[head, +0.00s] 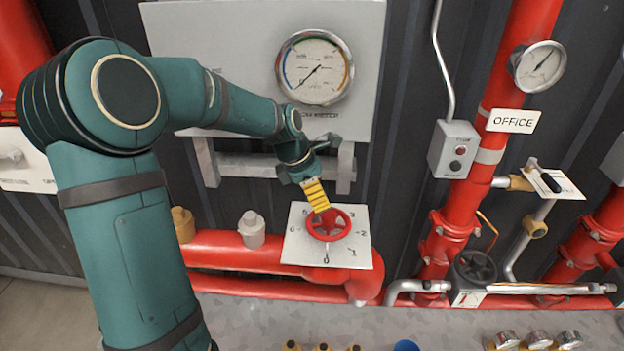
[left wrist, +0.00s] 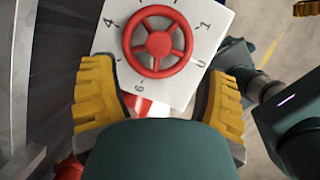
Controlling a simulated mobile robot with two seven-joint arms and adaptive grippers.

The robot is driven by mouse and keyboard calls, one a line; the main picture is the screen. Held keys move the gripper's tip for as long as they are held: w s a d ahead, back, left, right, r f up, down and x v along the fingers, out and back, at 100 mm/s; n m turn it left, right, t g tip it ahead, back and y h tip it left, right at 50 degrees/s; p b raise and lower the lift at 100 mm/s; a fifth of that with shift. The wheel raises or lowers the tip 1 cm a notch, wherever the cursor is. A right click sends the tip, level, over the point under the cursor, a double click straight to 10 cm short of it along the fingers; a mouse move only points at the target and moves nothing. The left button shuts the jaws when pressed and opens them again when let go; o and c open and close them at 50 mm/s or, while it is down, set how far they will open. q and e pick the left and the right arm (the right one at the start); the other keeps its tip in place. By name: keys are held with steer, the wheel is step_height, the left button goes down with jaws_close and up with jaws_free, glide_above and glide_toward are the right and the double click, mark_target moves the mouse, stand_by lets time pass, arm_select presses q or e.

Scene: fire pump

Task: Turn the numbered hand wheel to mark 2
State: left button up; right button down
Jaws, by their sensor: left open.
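The red spoked hand wheel (head: 328,225) sits on a white square plate (head: 300,250) with numbers around it. In the head view, 0 is below the wheel and 2 is to its right. I cannot make out a pointer on the wheel. My left gripper (head: 316,195) is open, its yellow fingers at the wheel's upper rim in that view. In the left wrist view, the wheel (left wrist: 158,40) lies ahead of the spread fingers (left wrist: 158,100), which do not close on it. Contact cannot be told. A yellow ribbed piece at that view's top right corner may be my right gripper (left wrist: 308,8).
Red pipes (head: 230,250) run below and behind the plate. A grey capped fitting (head: 251,229) and a brass one (head: 183,224) stand left of it. A dark round handle (head: 475,267) is at the right. A large gauge (head: 314,67) hangs above.

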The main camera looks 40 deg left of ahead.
mark_target(330, 214)
arm_select(q)
steer(key=x, duration=0.8)
steer(key=shift+f, duration=0.35)
jaws_close()
